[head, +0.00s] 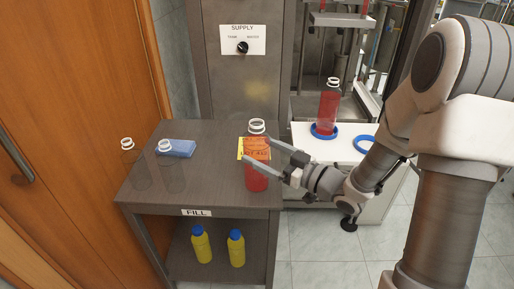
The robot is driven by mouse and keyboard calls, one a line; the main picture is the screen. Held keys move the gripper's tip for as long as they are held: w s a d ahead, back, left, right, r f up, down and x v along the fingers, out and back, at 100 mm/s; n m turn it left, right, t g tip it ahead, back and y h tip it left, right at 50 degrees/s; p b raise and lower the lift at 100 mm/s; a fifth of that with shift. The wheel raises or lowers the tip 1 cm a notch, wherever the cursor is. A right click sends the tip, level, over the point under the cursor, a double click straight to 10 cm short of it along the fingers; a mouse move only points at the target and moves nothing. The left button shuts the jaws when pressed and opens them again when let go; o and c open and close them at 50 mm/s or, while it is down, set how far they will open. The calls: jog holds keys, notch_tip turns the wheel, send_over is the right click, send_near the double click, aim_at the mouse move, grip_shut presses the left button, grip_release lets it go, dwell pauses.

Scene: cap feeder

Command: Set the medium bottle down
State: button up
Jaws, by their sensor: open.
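A clear bottle with red liquid, a white neck and an orange-yellow label (257,184) stands upright on the right part of the grey FILL table (215,135). My gripper (260,155) reaches in from the right at label height. Its fingers are open, with the bottle at or between their tips; I cannot tell if they touch it. Another bottle of red liquid (329,108) stands upright in a blue ring on the white surface behind. Two empty clear bottles (129,165) (166,168) stand at the table's left. No view shows which bottle is called medium.
A blue folded cloth or pad (177,148) lies on the table at the back left. Two yellow bottles with blue caps (202,246) stand on the shelf below. An empty blue ring (364,144) is on the white surface. The table's middle is clear.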

jog(key=p+v, duration=0.1)
jog(key=v, duration=0.8)
jog(key=w+d+r+m+t+h, duration=0.1)
jog(key=w+d+r+m+h, duration=0.1)
jog(key=w+d+h, duration=0.55)
jog(key=s+d+r+m+h, duration=0.4)
jog(key=s+r+h, duration=0.2)
jog(key=h, duration=0.2)
jog(key=s+a+m+g, duration=0.2)
jog(key=s+a+g, duration=0.1)
jog(key=s, duration=0.6)
jog(key=s+a+r+m+g+y, duration=0.1)
jog(key=s+a+m+g, duration=0.1)
jog(key=s, duration=0.8)
jog(key=shift+s+a+r+g, duration=0.25)
jog(key=shift+s+a+g, duration=0.1)
jog(key=shift+a+g, duration=0.35)
